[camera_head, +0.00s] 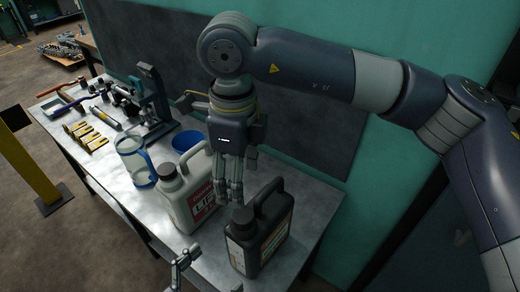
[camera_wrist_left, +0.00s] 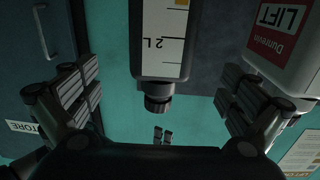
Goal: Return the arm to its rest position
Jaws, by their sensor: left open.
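My left gripper (camera_head: 184,258) is at the bottom edge of the head view, in front of the bench. In the left wrist view its fingers (camera_wrist_left: 165,100) are spread, with nothing touching them. That view is upside down. A black jug (camera_head: 262,238) stands beyond the gap between the fingers; its scale side shows in the wrist view (camera_wrist_left: 163,45). A white LIFT jug (camera_head: 190,200) stands beside it. My right arm comes in from the right, and its gripper (camera_head: 230,185) hangs fingers down above the bench behind the jugs. Its finger opening is unclear.
The metal bench (camera_head: 310,215) also holds a clear jug (camera_head: 134,162), a blue cup (camera_head: 187,142), a microscope-like stand (camera_head: 155,95) and several hand tools. A yellow post (camera_head: 30,160) stands at the left. A dark panel and teal wall (camera_head: 330,30) are behind.

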